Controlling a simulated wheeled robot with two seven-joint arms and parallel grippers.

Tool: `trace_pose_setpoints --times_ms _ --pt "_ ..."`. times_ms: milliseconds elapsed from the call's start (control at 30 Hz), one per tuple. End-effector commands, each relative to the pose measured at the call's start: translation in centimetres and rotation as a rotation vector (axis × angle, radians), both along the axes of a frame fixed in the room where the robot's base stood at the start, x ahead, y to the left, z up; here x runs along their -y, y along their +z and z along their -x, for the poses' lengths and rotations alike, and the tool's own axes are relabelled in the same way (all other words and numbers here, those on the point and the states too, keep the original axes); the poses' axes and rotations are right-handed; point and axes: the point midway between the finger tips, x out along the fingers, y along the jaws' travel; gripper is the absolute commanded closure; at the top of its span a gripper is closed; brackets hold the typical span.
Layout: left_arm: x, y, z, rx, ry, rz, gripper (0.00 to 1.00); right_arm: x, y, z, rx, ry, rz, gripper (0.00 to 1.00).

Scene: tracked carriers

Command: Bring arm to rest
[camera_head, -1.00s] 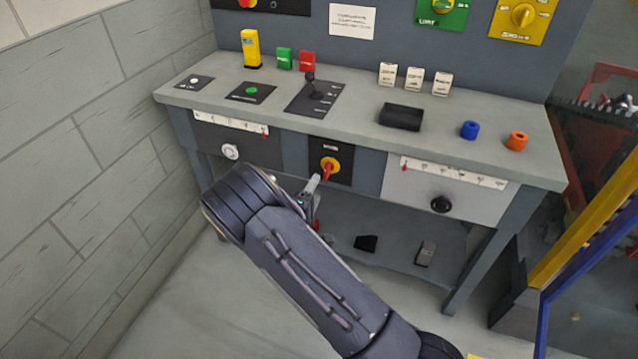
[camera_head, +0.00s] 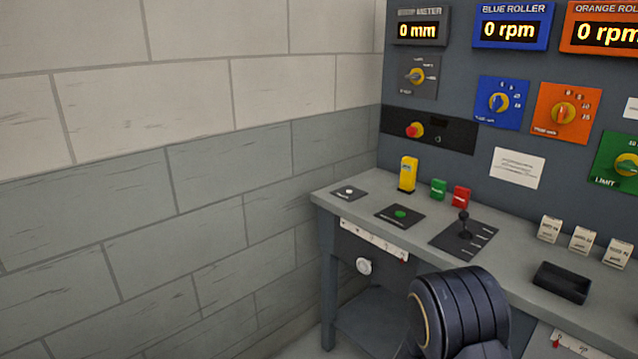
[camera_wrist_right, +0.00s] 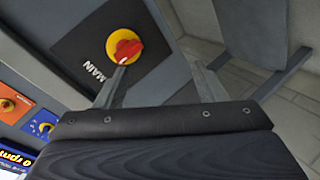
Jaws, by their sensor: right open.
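My right arm (camera_head: 460,312) shows only as a dark ribbed joint at the bottom of the head view, in front of the console. My right gripper (camera_wrist_right: 156,66) shows in the wrist view with its two fingers apart and nothing between them. The red MAIN switch knob (camera_wrist_right: 126,47) on its yellow disc lies beyond the left finger's tip. I cannot tell whether they touch. The right gripper is out of sight in the head view. My left gripper is in neither view.
The console's grey top (camera_head: 385,222) carries a yellow block (camera_head: 407,174), a lever (camera_head: 464,226) and a black tray (camera_head: 562,282). A block wall (camera_head: 170,190) stands at the left. A grey table leg (camera_wrist_right: 285,75) shows at the right of the wrist view.

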Motion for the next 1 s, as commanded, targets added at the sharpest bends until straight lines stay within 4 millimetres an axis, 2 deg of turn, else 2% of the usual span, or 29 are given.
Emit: trace_pose_setpoints --times_ms 100,267,367,500,600,700,800,1000 --pt "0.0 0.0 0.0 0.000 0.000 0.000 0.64 -1.4 2.2 0.7 0.049 0.016 -0.366 0.36" --pt "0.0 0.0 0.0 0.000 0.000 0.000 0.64 -4.4 6.6 3.2 0.074 0.062 -0.790 0.36" --pt "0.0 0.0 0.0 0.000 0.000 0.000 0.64 -6.3 9.9 6.0 0.060 0.098 -1.006 0.36" --pt "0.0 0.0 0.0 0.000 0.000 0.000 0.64 -8.4 14.1 11.5 0.003 0.138 -1.229 0.36" --pt "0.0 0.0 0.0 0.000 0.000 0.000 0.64 -9.4 16.1 16.1 -0.061 0.147 -1.325 0.36" --pt "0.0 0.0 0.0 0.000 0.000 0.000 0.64 -9.9 16.9 20.3 -0.124 0.128 -1.367 0.36" --pt "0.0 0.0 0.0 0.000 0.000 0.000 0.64 -10.0 17.0 23.7 -0.174 0.093 -1.380 0.36" --pt "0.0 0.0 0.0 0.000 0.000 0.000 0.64 -9.6 16.3 29.2 -0.240 -0.006 -1.361 0.36"
